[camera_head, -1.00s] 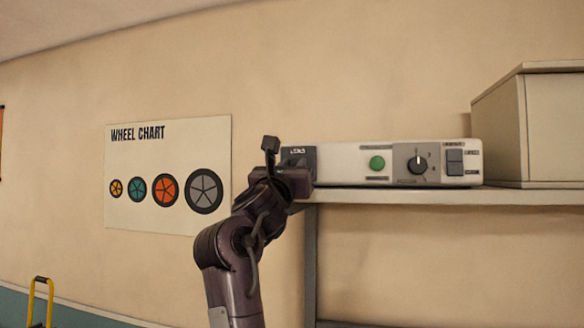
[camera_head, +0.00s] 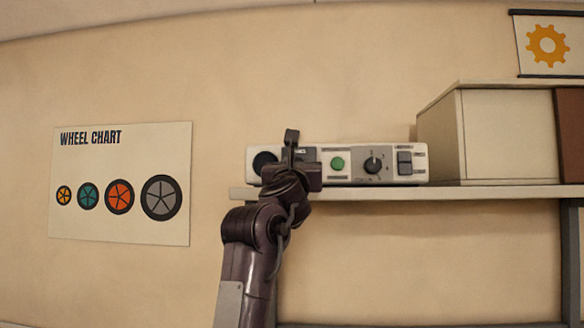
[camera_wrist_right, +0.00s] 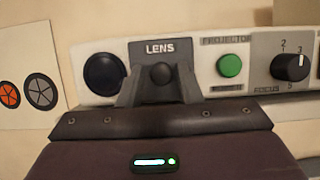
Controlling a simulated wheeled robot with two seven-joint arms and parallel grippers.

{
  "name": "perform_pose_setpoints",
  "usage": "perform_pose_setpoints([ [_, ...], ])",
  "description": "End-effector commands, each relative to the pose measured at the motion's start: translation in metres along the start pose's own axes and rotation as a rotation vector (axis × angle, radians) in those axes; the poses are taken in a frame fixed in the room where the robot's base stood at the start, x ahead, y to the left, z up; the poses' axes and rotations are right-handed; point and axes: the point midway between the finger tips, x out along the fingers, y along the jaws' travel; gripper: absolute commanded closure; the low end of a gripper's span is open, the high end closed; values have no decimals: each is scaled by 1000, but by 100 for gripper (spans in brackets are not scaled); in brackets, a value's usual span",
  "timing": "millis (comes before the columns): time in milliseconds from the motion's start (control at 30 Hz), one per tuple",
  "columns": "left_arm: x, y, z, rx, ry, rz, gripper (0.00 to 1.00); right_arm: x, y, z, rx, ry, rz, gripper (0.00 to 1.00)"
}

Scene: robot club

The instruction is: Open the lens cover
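The projector (camera_head: 336,178) is a long white box on a shelf. Its grey lens cover, marked LENS (camera_wrist_right: 160,48), has a dark round knob (camera_wrist_right: 161,73). The cover stands to the right of the dark round lens (camera_head: 264,161), which is uncovered and also shows in the right wrist view (camera_wrist_right: 104,74). My right gripper (camera_wrist_right: 161,80) has one finger on each side of the knob and appears shut on it. In the head view my right gripper (camera_head: 291,160) hides much of the cover. My left gripper is not in view.
A green button (camera_wrist_right: 230,65), a focus dial (camera_wrist_right: 290,67) and a rocker switch (camera_head: 405,162) are right of the cover. A large beige box (camera_head: 500,135) stands on the shelf (camera_head: 470,193) to the right. A wheel chart (camera_head: 120,215) hangs on the left wall.

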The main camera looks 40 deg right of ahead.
Motion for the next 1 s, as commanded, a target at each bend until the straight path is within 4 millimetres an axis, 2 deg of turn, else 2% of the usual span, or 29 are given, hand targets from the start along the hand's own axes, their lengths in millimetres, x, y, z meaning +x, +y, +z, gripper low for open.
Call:
perform_pose_setpoints([
  [100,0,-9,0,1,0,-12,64,0,1,0,0,1,1,56],
  [400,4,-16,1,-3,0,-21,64,-4,2,-2,1,1,3,56],
  [800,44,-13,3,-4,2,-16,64,-66,1,-4,3,-1,3,56],
  [1000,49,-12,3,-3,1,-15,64,-78,0,-1,0,0,1,56],
])
